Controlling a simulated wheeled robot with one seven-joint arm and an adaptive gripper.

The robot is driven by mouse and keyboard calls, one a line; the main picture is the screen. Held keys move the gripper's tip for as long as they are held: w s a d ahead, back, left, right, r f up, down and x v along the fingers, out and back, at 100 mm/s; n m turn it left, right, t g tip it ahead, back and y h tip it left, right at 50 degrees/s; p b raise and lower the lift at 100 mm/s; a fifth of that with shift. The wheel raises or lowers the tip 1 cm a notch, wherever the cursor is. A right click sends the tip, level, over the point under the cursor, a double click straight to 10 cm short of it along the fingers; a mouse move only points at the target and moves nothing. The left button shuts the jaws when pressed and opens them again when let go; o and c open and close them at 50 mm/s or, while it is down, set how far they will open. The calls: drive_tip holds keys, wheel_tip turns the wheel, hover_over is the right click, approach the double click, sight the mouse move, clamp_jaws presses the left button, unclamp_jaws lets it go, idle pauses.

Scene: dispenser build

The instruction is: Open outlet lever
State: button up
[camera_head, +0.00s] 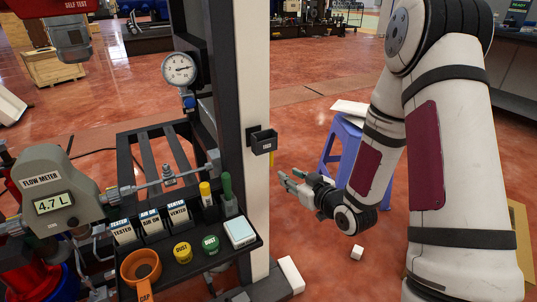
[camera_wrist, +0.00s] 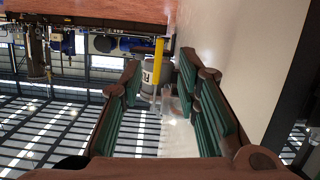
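My gripper (camera_head: 292,180) is to the right of the white post in the head view, away from the bench. In the wrist view its two green-padded fingers (camera_wrist: 160,82) stand apart with nothing held between them. No part is labelled as the outlet lever, so I cannot tell which it is. A grey pipe fitting (camera_head: 168,174) sits on the thin pipe between the flow meter (camera_head: 52,190), which reads 4.7 L, and the post. A yellow-topped handle (camera_head: 205,194) and a green handle (camera_head: 228,188) stand upright on the tray's right side.
The black tray (camera_head: 205,262) holds labelled boxes and caps. A pressure gauge (camera_head: 179,69) is above. The white post (camera_head: 257,100) with a small black box (camera_head: 263,141) stands between bench and gripper. A blue stool (camera_head: 343,140) is behind my arm. A white block (camera_head: 357,252) lies on the floor.

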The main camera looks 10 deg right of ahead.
sight(272, 159)
drive_tip(key=w+a+t+b, duration=0.1)
drive_tip(key=w, duration=0.3)
drive_tip(key=w+a+m+t+b, duration=0.1)
drive_tip(key=w, duration=0.3)
drive_tip(key=w+a+t+b, duration=0.1)
drive_tip(key=w, duration=0.3)
drive_tip(key=shift+a+f+y, duration=0.15)
drive_tip(key=shift+f+y, duration=0.05)
drive_tip(key=shift+y, duration=0.2)
clamp_jaws()
